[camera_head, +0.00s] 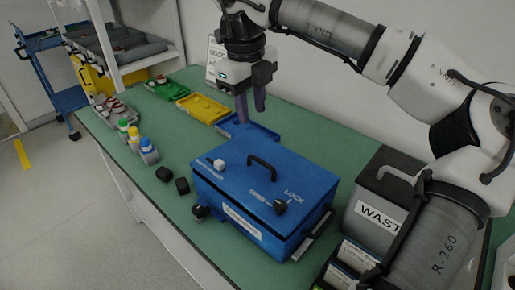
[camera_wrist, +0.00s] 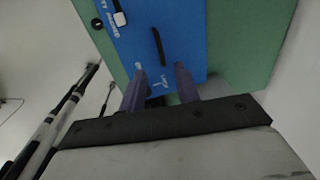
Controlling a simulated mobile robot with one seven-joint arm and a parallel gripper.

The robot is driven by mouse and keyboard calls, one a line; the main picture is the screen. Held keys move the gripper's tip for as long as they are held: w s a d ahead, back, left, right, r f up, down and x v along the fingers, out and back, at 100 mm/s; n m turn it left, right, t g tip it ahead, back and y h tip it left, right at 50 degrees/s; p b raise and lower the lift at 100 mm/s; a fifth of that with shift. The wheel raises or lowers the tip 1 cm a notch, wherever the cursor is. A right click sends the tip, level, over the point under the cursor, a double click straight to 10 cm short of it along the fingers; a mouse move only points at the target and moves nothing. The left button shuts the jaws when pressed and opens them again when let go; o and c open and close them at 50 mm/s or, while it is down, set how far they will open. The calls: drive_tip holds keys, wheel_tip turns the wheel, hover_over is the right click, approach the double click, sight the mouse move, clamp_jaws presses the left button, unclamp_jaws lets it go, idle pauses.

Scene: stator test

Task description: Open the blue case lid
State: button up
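The blue case (camera_head: 245,225) stands on the green bench with its flat lid (camera_head: 233,180) down. A dark seam runs along the front edge. My gripper (camera_head: 252,112) hangs beyond the case's far edge, fingers down, empty and apart. In the wrist view, my gripper (camera_wrist: 159,82) has its fingers spread, with the blue lid (camera_wrist: 180,20) and its handle (camera_wrist: 158,46) beyond them.
A grey waste bin (camera_head: 378,205) stands close right of the case. Two black blocks (camera_head: 173,179) lie to its left. Green (camera_head: 165,90), yellow (camera_head: 203,108) and blue (camera_head: 248,133) trays line the back. Coloured-cap bottles (camera_head: 134,136) stand at the left.

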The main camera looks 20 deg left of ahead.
sight(255, 157)
drive_tip(key=f, duration=0.4)
drive_tip(key=f+p, duration=0.1)
drive_tip(key=f, duration=0.3)
drive_tip(key=w+f, duration=0.1)
drive_tip(key=f, duration=0.3)
drive_tip(key=shift+d+p, duration=0.15)
drive_tip(key=shift+p, duration=0.25)
clamp_jaws()
